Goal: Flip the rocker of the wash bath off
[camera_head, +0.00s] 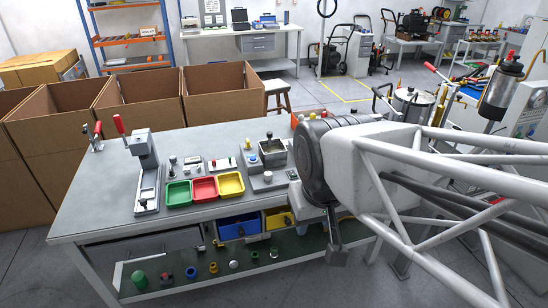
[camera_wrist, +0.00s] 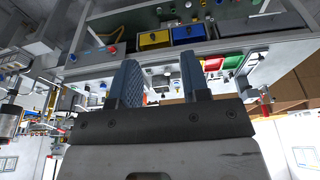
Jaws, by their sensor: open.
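A grey box-shaped unit with a dark open basin (camera_head: 272,146), which looks like the wash bath, stands on the bench right of the coloured trays. Its base plate carries a pale round knob (camera_head: 268,176). The rocker is too small to make out, so its position cannot be told. My gripper (camera_head: 336,255) hangs in front of the bench's right part, below the top's level in the picture, apart from the bath. In the wrist view my gripper (camera_wrist: 158,68) shows two blue fingers spread apart with nothing between them. My arm hides the bench's right end.
Green (camera_head: 178,192), red (camera_head: 204,188) and yellow (camera_head: 231,184) trays sit left of the bath. A lever press (camera_head: 146,165) stands farther left. Blue (camera_head: 239,226) and yellow bins hang under the top. Cardboard boxes (camera_head: 140,103) line the back. The bench's front left top is bare.

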